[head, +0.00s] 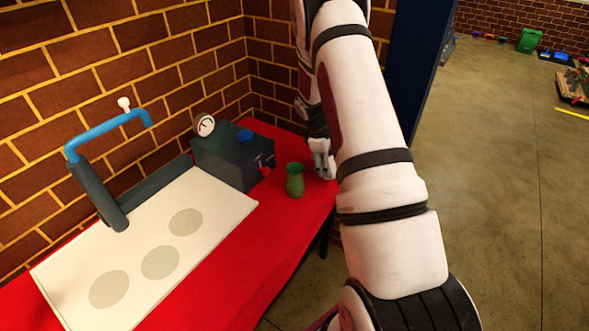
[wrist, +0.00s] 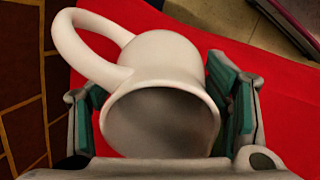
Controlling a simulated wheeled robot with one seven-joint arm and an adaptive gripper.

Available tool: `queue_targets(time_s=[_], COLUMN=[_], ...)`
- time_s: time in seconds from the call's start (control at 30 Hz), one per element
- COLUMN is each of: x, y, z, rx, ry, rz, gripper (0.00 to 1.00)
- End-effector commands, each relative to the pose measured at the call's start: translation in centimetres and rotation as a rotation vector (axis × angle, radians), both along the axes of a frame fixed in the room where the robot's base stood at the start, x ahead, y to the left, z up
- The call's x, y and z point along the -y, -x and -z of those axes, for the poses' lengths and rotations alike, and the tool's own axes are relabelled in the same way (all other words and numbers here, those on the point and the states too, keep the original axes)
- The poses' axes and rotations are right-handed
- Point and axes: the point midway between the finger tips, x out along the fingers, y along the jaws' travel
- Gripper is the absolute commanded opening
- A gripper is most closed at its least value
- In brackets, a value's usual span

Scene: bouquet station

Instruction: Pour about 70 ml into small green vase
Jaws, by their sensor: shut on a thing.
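The small green vase (head: 295,181) stands upright on the red cloth, just right of the dark box. My gripper (head: 321,158) is right of the vase and a little behind it, partly hidden by my arm. In the wrist view my gripper (wrist: 165,95) is shut on a white jug (wrist: 160,62), with a finger pad on each side of its body. The jug's looped handle points to the upper left, and its wide mouth faces the camera. The inside looks grey and shaded; I cannot tell how much liquid it holds. The vase is not visible in the wrist view.
A dark box (head: 228,158) with a dial gauge (head: 204,125), blue cap and red tap stands left of the vase. A white board (head: 215,205) with grey circles lies further left, beside a blue-armed tap (head: 108,131). The red table (head: 262,258) is clear in front.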

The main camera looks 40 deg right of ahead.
Motion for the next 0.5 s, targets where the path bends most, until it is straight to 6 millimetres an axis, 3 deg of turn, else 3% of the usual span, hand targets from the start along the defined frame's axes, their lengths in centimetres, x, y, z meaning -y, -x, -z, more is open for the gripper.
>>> queue_targets(time_s=[0.5], x=[1.4], y=[0.2], z=[1.0], rx=[0.038], ry=[-0.199], rz=[0.003], gripper=[0.22])
